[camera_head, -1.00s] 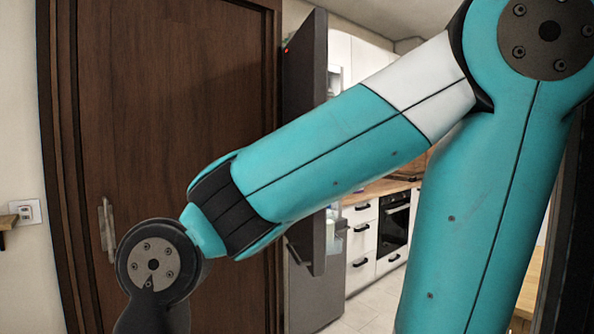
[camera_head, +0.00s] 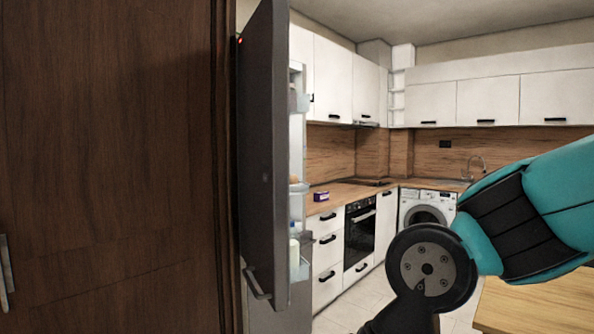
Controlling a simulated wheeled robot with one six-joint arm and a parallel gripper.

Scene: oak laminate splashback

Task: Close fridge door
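The fridge door (camera_head: 265,150) is a tall dark grey panel, standing open left of the middle of the head view. It is seen nearly edge-on, with a handle (camera_head: 257,284) low on its outer face. Its inner shelves (camera_head: 297,200) show on the right side with bottles and other items. The fridge body is mostly hidden behind the door. My arm's teal link and dark joint are at the lower right, apart from the door. My gripper is not in the view.
A large dark brown wooden door (camera_head: 110,160) fills the left side. Behind are white drawers (camera_head: 327,255), an oven (camera_head: 360,235), a washing machine (camera_head: 427,207) and a counter with a purple box (camera_head: 321,196). A wooden table (camera_head: 535,305) stands at lower right. Pale floor (camera_head: 345,312) shows between.

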